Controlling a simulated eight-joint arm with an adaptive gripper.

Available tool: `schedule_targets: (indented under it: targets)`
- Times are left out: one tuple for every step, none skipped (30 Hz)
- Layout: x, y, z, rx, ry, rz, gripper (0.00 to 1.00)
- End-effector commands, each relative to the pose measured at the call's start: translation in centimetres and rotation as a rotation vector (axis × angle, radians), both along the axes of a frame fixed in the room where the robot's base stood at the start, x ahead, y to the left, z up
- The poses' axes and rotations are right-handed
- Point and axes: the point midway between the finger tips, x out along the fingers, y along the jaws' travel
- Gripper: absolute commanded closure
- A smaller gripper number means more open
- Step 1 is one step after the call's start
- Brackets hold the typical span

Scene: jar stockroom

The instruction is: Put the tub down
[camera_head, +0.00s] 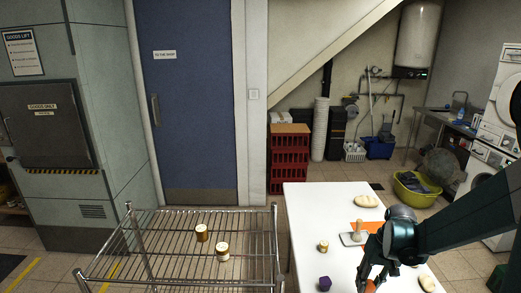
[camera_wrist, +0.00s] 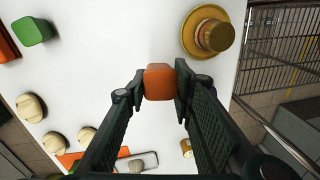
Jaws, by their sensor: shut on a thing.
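The tub is a small orange-red block-like thing (camera_wrist: 159,82) between my fingertips in the wrist view. My gripper (camera_wrist: 160,88) is shut on it, a fingertip on each side. In the head view my gripper (camera_head: 367,280) is at the bottom right over the white table (camera_head: 306,215), and a bit of the orange tub (camera_head: 371,286) shows at the lower edge, mostly hidden. The white tabletop (camera_wrist: 110,50) lies below the tub in the wrist view. I cannot tell whether the tub touches it.
A brown hat-like thing (camera_wrist: 212,34), a green block (camera_wrist: 32,30) and several pale buns (camera_wrist: 30,107) surround the gripper. A jar (camera_head: 323,246), purple block (camera_head: 324,283) and orange mat (camera_head: 369,226) are on the table. A wire rack (camera_head: 160,246) holds two jars. White table left of the tub is bare.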

Motion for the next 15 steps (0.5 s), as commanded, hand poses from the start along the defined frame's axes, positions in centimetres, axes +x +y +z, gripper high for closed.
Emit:
schedule_targets:
  targets:
    - [1.5, 0.7, -0.1, 0.000, 0.000, 0.011, 0.88]
    - [2.3, 1.2, -0.2, 0.000, 0.000, 0.015, 0.88]
    - [3.3, 1.7, -0.2, 0.000, 0.000, 0.019, 0.88]
    - [4.2, 2.2, -0.3, 0.000, 0.000, 0.024, 0.88]
    - [5.0, 2.7, -0.4, 0.000, 0.000, 0.029, 0.88]
    - [6.0, 3.3, -0.5, 0.000, 0.000, 0.035, 0.88]
    - [6.9, 3.8, -0.5, 0.000, 0.000, 0.039, 0.88]
    - [7.6, 4.3, -0.6, 0.000, 0.001, 0.043, 0.88]
    - [8.7, 5.1, -0.7, 0.000, 0.000, 0.049, 0.88]
    - [9.5, 5.6, -0.8, 0.000, 0.000, 0.054, 0.88]
    - [10.2, 6.2, -0.9, 0.000, 0.000, 0.058, 0.88]
    - [11.2, 7.0, -1.0, 0.000, 0.000, 0.064, 0.88]
    - [12.0, 7.6, -1.2, 0.000, 0.001, 0.068, 0.88]
    - [12.7, 8.2, -1.3, 0.000, 0.000, 0.073, 0.88]
    - [13.6, 9.0, -1.4, 0.000, 0.000, 0.079, 0.88]
